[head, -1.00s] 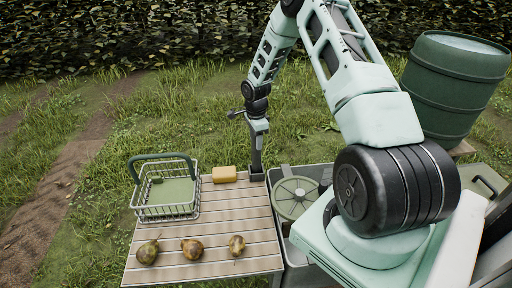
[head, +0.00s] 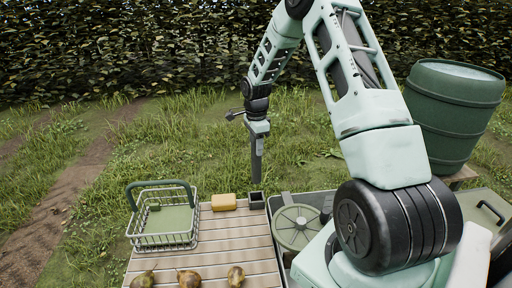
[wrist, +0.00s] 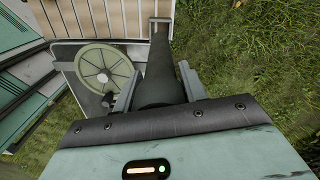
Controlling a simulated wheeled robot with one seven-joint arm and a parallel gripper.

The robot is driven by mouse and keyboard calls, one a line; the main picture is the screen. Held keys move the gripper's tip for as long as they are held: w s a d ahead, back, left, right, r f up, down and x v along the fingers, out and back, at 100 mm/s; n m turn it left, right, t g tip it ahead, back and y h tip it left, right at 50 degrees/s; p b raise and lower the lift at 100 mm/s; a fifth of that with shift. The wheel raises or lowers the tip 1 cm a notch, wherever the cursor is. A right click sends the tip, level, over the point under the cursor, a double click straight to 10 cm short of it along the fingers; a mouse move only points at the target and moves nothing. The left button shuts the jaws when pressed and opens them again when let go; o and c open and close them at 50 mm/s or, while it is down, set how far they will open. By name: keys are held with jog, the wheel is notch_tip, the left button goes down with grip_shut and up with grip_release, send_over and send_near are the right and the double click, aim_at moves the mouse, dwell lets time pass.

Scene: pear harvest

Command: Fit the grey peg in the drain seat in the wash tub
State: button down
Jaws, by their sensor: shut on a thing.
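My gripper (head: 257,132) is shut on the grey peg (head: 257,160), which hangs upright with its lower end just above a small dark square holder (head: 256,200) at the table's right edge. In the wrist view the dark grey peg (wrist: 160,70) runs away between the two jaws, toward the holder's open square (wrist: 160,22). The grey wash tub (head: 272,207) stands right of the table, right of the peg. A green spoked disc (head: 298,226) lies in it and also shows in the wrist view (wrist: 104,68). I cannot make out the drain seat for certain.
The slatted table (head: 215,240) bears a wire basket (head: 164,238) with a green handle, a yellow block (head: 223,201) and several brownish pears (head: 189,279). A green barrel (head: 453,115) stands behind right. Grass lies open beyond the table.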

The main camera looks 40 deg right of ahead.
jog(key=shift+r+p, duration=1.25)
jog(key=shift+r, duration=0.95)
jog(key=shift+f, duration=0.15)
